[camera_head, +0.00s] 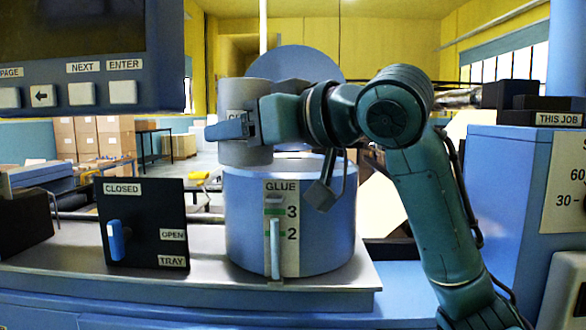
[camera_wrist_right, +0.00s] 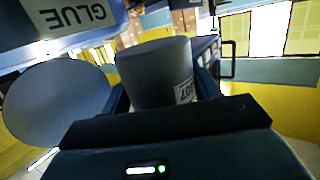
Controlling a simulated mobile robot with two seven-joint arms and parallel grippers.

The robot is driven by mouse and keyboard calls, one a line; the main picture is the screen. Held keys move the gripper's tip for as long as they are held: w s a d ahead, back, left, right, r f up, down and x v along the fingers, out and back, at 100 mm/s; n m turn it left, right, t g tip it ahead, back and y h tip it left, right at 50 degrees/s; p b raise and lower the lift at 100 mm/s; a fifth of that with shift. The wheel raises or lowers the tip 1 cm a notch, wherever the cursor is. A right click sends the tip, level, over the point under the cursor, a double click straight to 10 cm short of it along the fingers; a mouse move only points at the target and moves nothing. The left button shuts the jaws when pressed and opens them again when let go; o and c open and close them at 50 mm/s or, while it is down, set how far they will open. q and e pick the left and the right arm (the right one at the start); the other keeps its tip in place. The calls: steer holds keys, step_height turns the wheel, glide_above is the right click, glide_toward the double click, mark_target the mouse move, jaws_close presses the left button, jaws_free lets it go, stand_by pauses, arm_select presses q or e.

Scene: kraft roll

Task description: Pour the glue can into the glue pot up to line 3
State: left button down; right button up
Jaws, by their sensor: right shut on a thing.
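The blue glue pot (camera_head: 330,225) stands on the metal counter, with a GLUE scale plate marked 3 and 2 on its front. A pale bar (camera_head: 275,250) in the scale slot reaches from the bottom to just below the 3. The grey glue can (camera_head: 238,92) is held roughly upright above the pot's left rim. My right gripper (camera_head: 244,126) is shut on the can's side. In the right wrist view the can (camera_wrist_right: 155,72) sits between the fingers. The can's inside and the pot's opening are hidden. My left gripper is out of view.
A black panel (camera_head: 142,255) with a blue lever, marked CLOSED, OPEN and TRAY, stands left of the pot. A round blue disc (camera_head: 290,62) rises behind the can. A button console (camera_head: 90,60) is upper left; a blue cabinet (camera_head: 500,175) stands at right.

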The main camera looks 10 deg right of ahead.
steer(key=shift+w+d+f+m+g+b, duration=0.25)
steer(key=shift+m+g+b, duration=0.05)
steer(key=shift+m, duration=0.3)
steer(key=shift+w+d+r+m+g+y+p, duration=0.15)
steer(key=shift+w+d+r+m+y+p, duration=0.2)
steer(key=shift+m, duration=0.45)
steer(key=shift+w+d+r+m+g+y+p, duration=0.15)
steer(key=shift+w+d+r+m, duration=0.15)
steer(key=shift+r+m, duration=0.35)
stand_by(1.5)
steer(key=shift+w+d+f+m+b, duration=0.35)
steer(key=shift+f+m+b, duration=0.1)
steer(key=shift+m, duration=0.4)
stand_by(0.4)
steer(key=shift+f+m+g+y+b, duration=0.3)
steer(key=shift+m+g+y+b, duration=0.15)
steer(key=shift+m, duration=0.35)
stand_by(1.0)
steer(key=shift+a+f+m+b, duration=0.1)
steer(key=shift+m+b, duration=0.2)
steer(key=shift+m, duration=0.1)
stand_by(0.5)
steer(key=shift+m, duration=0.4)
